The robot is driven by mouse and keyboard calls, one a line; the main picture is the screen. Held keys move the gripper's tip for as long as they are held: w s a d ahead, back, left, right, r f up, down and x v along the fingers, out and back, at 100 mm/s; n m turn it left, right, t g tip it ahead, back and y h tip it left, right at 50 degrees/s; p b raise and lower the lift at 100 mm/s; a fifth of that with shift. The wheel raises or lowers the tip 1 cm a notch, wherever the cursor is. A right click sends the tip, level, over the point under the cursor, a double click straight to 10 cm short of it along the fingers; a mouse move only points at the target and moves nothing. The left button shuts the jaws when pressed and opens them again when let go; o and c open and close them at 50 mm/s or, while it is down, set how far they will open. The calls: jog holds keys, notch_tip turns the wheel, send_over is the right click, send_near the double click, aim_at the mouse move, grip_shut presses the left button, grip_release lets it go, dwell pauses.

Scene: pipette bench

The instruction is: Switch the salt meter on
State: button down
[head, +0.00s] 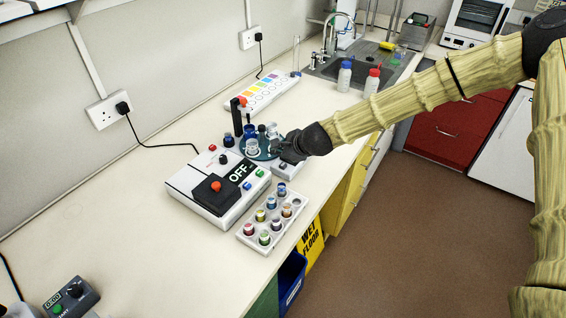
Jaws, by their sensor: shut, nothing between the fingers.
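A white instrument box (190,182) stands on the bench, its dark display (240,172) reading OFF. I take it for the salt meter, but no name on it is readable. Its top has a black block with an orange-red knob (216,187), plus small red, blue and green buttons. My gripper (283,150) is shut and empty, to the right of and behind the box, over the bench. It partly hides a small pale device (287,169) below it, and its fingertips are small and hard to make out.
A round teal stand (263,155) with glassware and dark bottles is close to my gripper. A white rack (249,241) of coloured vials lies in front of the box. Wash bottles (344,77) stand near the sink.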

aim_at(281, 166)
jog(key=shift+r+p, duration=1.2)
jog(key=shift+r, duration=0.95)
